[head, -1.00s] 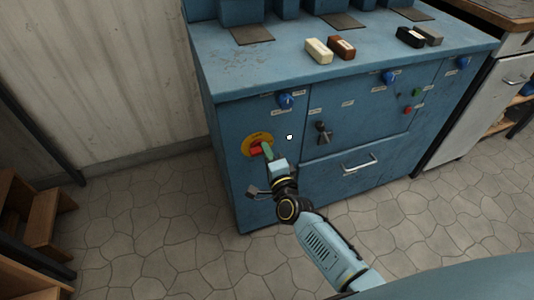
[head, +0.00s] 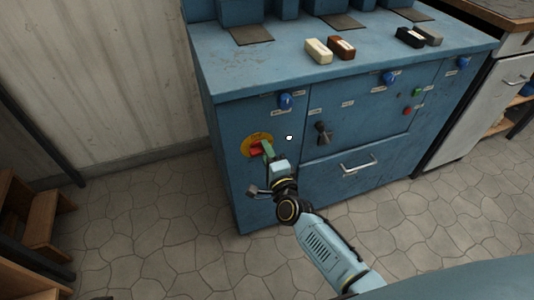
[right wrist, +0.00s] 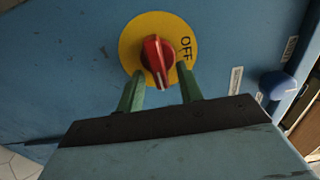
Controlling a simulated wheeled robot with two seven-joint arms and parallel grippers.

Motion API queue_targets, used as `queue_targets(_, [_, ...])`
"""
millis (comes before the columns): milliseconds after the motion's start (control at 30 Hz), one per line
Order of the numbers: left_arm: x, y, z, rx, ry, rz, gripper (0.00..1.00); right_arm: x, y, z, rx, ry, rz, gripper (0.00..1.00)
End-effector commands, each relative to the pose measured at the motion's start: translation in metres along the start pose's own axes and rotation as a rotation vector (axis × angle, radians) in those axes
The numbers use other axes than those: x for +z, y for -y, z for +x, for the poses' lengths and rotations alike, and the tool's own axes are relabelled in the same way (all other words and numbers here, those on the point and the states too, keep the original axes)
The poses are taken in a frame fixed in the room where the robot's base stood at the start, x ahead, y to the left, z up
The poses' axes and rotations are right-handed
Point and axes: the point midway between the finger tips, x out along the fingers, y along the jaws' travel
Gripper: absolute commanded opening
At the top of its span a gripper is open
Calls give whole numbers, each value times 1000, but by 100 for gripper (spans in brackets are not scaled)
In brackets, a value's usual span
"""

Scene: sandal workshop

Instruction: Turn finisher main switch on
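The main switch is a red rotary knob (right wrist: 156,58) on a round yellow plate (right wrist: 130,45), on the blue cabinet front. The word OFF shows on the plate beside the knob in the right wrist view. In the head view the red knob (head: 255,150) is at the left of the cabinet front, partly covered by my gripper. My right gripper (head: 266,147) is in front of it with its green fingers open. In the right wrist view the fingers (right wrist: 160,72) stand either side of the knob's near end, with small gaps. My left gripper is not in view.
The blue cabinet (head: 266,205) also carries blue knobs (head: 285,101), a black lever (head: 322,130), a drawer handle (head: 358,164) and green (head: 417,92) and red (head: 407,109) buttons. Blocks (head: 318,51) lie on top. Wooden steps (head: 42,215) stand left; floor between is clear.

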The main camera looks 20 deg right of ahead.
Motion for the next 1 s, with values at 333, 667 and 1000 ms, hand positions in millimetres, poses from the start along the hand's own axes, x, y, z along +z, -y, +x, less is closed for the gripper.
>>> queue_targets(333, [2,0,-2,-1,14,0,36,0,0,-7,0,-1,-2,36])
queue_targets(667, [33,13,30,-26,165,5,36,0,2,-72,3,0,-2,36])
queue_targets(1000, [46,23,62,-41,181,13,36,0,1,-127,1,1,-2,36])
